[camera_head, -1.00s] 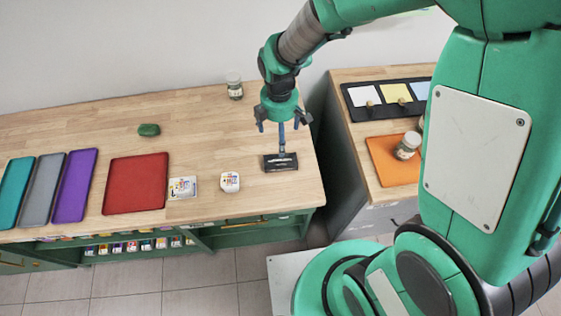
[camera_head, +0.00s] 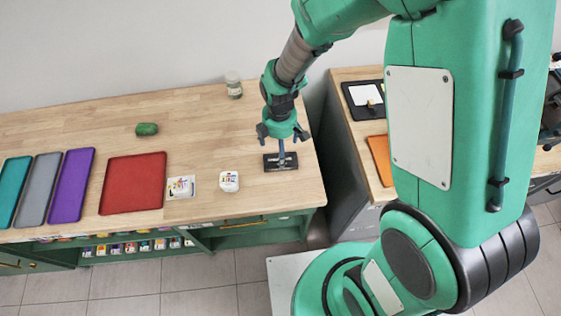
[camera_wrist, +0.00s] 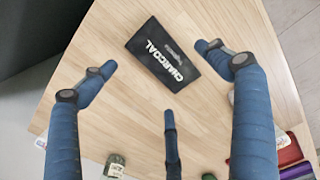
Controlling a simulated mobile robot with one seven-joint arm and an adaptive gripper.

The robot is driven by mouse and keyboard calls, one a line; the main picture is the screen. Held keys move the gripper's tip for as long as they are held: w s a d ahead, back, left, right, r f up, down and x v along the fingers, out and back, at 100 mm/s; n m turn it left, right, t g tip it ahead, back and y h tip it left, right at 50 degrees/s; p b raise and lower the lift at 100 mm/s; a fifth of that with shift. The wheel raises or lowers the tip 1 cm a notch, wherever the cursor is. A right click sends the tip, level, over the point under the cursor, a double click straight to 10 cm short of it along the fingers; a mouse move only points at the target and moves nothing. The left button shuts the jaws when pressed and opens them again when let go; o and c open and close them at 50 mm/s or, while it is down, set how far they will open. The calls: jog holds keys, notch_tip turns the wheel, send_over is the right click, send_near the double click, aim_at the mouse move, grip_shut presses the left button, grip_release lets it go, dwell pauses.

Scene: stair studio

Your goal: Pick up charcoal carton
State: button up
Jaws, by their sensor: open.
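The charcoal carton (camera_head: 270,163) is a flat dark box lying on the wooden worktop near its right end. In the wrist view the carton (camera_wrist: 160,58) shows white "CHARCOAL" lettering and lies tilted beyond the fingertips. My gripper (camera_head: 282,146) is above it, pointing down, with its fingers spread. In the wrist view my gripper (camera_wrist: 172,82) is open with nothing between its blue fingers. In the head view one finger overlaps part of the carton, and I cannot tell whether it touches.
A white box (camera_head: 228,181), a white card-like pack (camera_head: 181,187) and a red tray (camera_head: 133,184) lie to the left. A jar (camera_head: 234,85) and a green item (camera_head: 147,129) stand farther back. A gap separates the second counter (camera_head: 350,130).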

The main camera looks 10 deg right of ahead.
aim_at(271, 161)
jog(key=shift+f, duration=0.1)
jog(key=shift+f+b, duration=0.85)
jog(key=shift+f, duration=1.65)
jog(key=c, duration=1.3)
